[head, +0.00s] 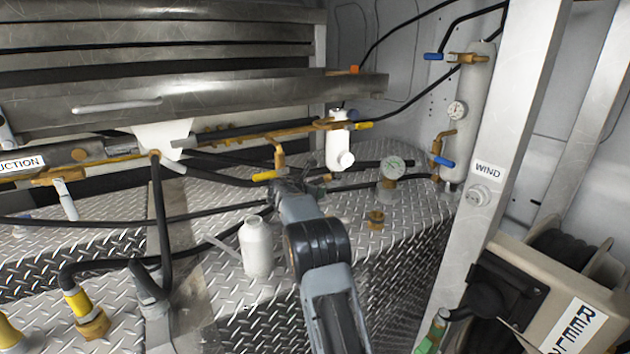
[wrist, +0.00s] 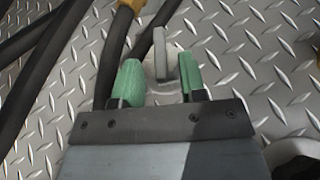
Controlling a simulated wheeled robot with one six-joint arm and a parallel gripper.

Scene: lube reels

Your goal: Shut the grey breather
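In the wrist view, a grey upright tab on a round grey base (wrist: 160,52) stands on the diamond plate; I take it to be the grey breather. My gripper (wrist: 160,60) is open, with its two green fingertips on either side of the grey part. The right fingertip is close to the tab, and I cannot tell whether it touches. A gap shows on the left side. In the head view, my gripper (head: 287,186) reaches down behind the white bottle, and my arm and the hoses mostly hide the breather there.
A yellow-handled brass valve (head: 278,165) is close beside my gripper. A white bottle (head: 256,247) stands left of my arm. Black hoses (head: 225,165) run across the plate.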

